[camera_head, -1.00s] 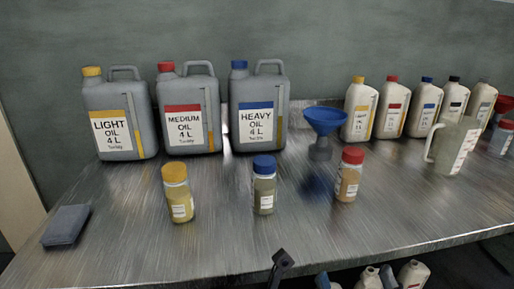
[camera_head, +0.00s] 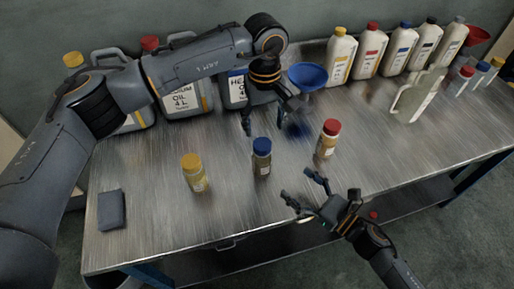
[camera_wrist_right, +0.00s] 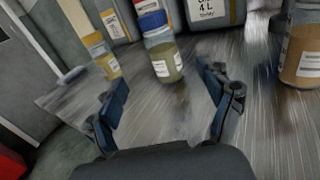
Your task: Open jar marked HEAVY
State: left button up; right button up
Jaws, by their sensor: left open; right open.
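A small jar with a blue lid (camera_head: 261,158) stands upright on the metal table, between a yellow-lidded jar (camera_head: 194,173) and a red-lidded jar (camera_head: 327,140). Its label is too small to read. My right gripper (camera_head: 297,187) is open and empty near the table's front edge, to the right and in front of the blue-lidded jar. In the right wrist view the blue-lidded jar (camera_wrist_right: 163,60) stands beyond the open fingers, untouched. My left gripper (camera_head: 270,115) is open above the table, behind the blue-lidded jar and pointing down.
Large oil canisters (camera_head: 180,95) stand at the back left, partly hidden by my left arm. A blue funnel (camera_head: 307,76), several white bottles (camera_head: 370,50) and a clear jug (camera_head: 415,98) stand at the back right. A dark folded cloth (camera_head: 112,210) lies front left.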

aim_at(262, 155)
pick_arm(q)
jog(key=shift+w+a+r, duration=0.2)
jog(key=shift+r, duration=0.05)
pick_arm(e)
jog(key=shift+w+a, duration=0.1)
pick_arm(q)
jog(key=shift+f, duration=0.1)
pick_arm(e)
jog(key=x, duration=1.3)
jog(key=shift+w+a, duration=0.2)
jog(key=shift+w, duration=0.05)
grip_shut()
pick_arm(q)
jog(key=m, duration=0.4)
jog(key=shift+w, duration=0.1)
jog(key=m, duration=0.4)
jog(key=shift+m, duration=0.3)
jog(key=shift+f, duration=0.25)
notch_tip(262, 155, down, 8)
jog(key=shift+r, duration=0.25)
